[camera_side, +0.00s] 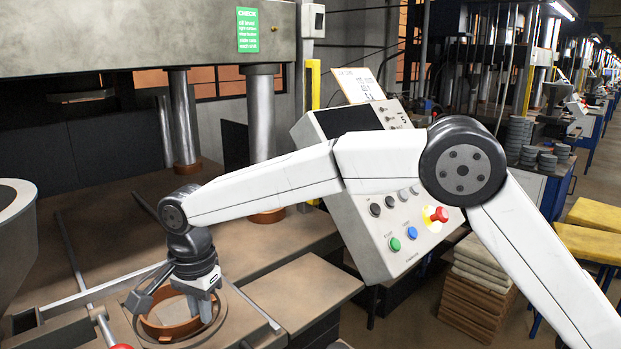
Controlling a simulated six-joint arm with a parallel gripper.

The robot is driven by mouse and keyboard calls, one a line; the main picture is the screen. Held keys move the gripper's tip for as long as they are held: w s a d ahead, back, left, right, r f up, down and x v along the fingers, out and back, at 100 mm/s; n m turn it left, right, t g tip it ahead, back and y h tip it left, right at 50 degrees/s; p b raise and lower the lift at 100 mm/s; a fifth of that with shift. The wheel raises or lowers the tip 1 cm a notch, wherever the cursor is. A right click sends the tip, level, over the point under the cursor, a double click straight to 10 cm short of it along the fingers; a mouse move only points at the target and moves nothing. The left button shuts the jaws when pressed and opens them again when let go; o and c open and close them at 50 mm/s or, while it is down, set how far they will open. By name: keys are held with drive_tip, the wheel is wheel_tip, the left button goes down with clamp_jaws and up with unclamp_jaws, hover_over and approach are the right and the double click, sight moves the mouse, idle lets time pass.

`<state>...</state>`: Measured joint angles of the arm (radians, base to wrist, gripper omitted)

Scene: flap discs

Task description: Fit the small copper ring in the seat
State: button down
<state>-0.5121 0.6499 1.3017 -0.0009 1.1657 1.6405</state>
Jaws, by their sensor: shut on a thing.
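The copper ring (151,326) is a brown-orange band low in the left part of the side view. My gripper (207,313) points down at the ring's right side and is shut on its wall. The seat (228,318) shows as a round opening with a thin dark rim in the press bed, around the ring. The ring is inside the rim's outline as seen from here. I cannot tell whether it rests on the bottom or hangs slightly above. My fingers hide part of the ring's right side. A pale flat surface shows inside the ring.
A grey hopper (14,235) stands at the left edge. Metal rails (95,292) cross the bed near the seat. Steel columns (262,115) rise behind. A control box (385,205) with buttons stands behind my arm. The brown bed (110,235) behind the seat has open room.

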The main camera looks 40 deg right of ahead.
drive_tip(key=shift+r, duration=0.1)
idle(0.3)
drive_tip(key=c, duration=0.6)
unclamp_jaws()
drive_tip(key=shift+c, duration=0.2)
drive_tip(key=shift+s+r, duration=0.1)
drive_tip(key=shift+r, duration=3.8)
drive_tip(key=shift+d, duration=0.1)
